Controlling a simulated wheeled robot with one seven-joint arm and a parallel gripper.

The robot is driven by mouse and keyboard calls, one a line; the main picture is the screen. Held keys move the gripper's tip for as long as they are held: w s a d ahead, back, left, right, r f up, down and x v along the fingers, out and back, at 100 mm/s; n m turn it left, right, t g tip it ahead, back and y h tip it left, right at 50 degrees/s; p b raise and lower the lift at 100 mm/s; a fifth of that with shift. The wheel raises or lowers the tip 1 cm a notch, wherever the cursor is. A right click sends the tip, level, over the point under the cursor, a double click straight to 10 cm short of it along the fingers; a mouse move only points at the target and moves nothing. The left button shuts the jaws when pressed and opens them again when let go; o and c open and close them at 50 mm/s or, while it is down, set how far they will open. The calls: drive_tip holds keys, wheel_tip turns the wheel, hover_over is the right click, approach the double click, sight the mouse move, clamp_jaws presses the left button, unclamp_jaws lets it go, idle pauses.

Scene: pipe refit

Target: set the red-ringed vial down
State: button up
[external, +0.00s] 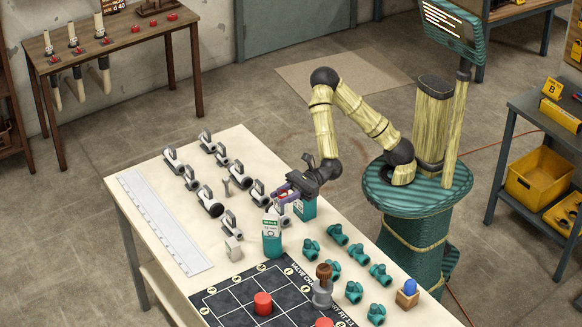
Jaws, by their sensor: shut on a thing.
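My gripper (284,192) is over the white table (130,180), near its middle. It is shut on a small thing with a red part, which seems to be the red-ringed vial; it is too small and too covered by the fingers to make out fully. A teal bottle with a white label (272,245) stands just in front of and below the gripper. A second teal container (306,209) stands just right of it, partly behind my gripper. I cannot tell whether the held thing touches anything below.
Several grey-and-white pipe fittings (210,203) stand left of the gripper. Several teal fittings (337,235) lie to the right. A dark gridded mat (235,302) with red caps (263,303) and a brown-knobbed valve (322,292) are at the front. A long white ruler (162,222) lies left.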

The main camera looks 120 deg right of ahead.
drive_tip(key=s+a+r+n+g+y, duration=0.1)
drive_tip(key=s+a+n+g+y, duration=0.15)
drive_tip(key=s+a, duration=0.45)
drive_tip(key=s+a+r+n+g+y, duration=0.15)
drive_tip(key=s+a+y, duration=0.25)
drive_tip(key=a, duration=0.8)
drive_tip(key=s+a+r+n+g+y, duration=0.1)
drive_tip(key=s+a+n+y, duration=0.3)
drive_tip(key=a, duration=0.5)
drive_tip(key=s+a+n+g+y, duration=0.2)
drive_tip(key=s+a, duration=0.4)
drive_tip(key=s, duration=0.9)
drive_tip(key=s+a+r+n+g+y, duration=0.1)
drive_tip(key=s+a+n+g+y, duration=0.2)
drive_tip(key=s, duration=1.2)
drive_tip(key=a+n+g, duration=0.1)
drive_tip(key=a+g, duration=0.2)
drive_tip(key=g, duration=0.1)
drive_tip(key=shift+a+r+n+g, duration=0.3)
drive_tip(key=shift+a, duration=0.05)
drive_tip(key=s+a, duration=0.1)
drive_tip(key=s, duration=0.6)
wheel_tip(320, 180, up, 14)
drive_tip(key=p, duration=1.3)
drive_tip(key=shift+w+f, duration=0.15)
drive_tip(key=shift+f, duration=0.1)
